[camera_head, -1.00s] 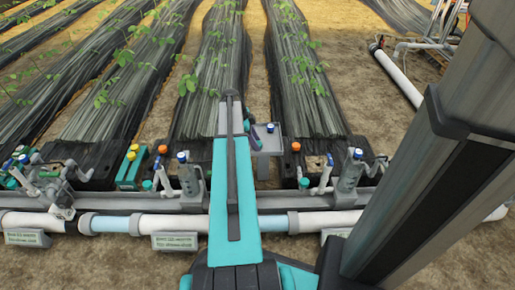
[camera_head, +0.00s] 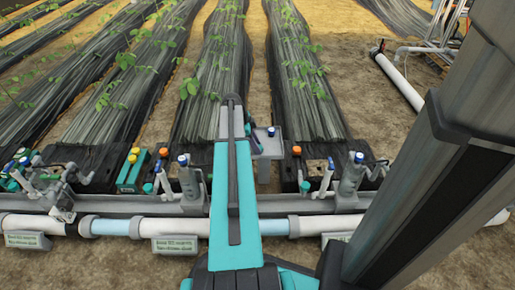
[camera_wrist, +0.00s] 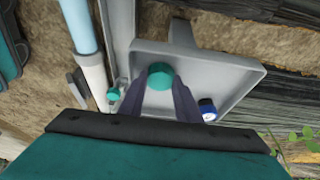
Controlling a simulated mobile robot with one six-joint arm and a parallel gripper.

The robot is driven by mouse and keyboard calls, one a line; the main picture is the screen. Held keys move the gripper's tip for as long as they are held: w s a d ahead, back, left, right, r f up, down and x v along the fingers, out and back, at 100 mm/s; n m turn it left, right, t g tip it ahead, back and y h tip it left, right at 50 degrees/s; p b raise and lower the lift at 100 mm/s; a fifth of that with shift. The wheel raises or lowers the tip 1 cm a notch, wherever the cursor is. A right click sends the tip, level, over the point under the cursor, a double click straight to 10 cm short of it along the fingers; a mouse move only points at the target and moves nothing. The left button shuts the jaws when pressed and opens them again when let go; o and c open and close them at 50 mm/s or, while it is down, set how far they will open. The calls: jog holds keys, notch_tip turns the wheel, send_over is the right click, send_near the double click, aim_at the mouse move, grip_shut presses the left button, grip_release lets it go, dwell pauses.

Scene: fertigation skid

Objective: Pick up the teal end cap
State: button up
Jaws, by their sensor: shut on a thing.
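The teal end cap (camera_wrist: 160,76) is a small round teal piece between my fingertips in the wrist view. My gripper (camera_wrist: 159,84) is shut on it, with a dark finger on each side. The cap shows over a grey tray (camera_wrist: 225,70); I cannot tell whether it still touches the tray floor. In the head view my own arm hides the gripper and the cap, and only part of the tray (camera_head: 267,155) shows.
A blue-topped piece (camera_wrist: 208,108) stands in the tray, right of my fingers. Another small teal piece (camera_wrist: 113,94) is left of them. Pipes, valves (camera_head: 190,180) and an orange cap (camera_head: 296,150) line the skid. A grey column (camera_head: 430,170) fills the right side.

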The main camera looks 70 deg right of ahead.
jog(key=shift+r, duration=0.1)
notch_tip(320, 180, up, 10)
jog(key=p, duration=0.4)
jog(key=shift+w, duration=0.1)
dwell(0.6)
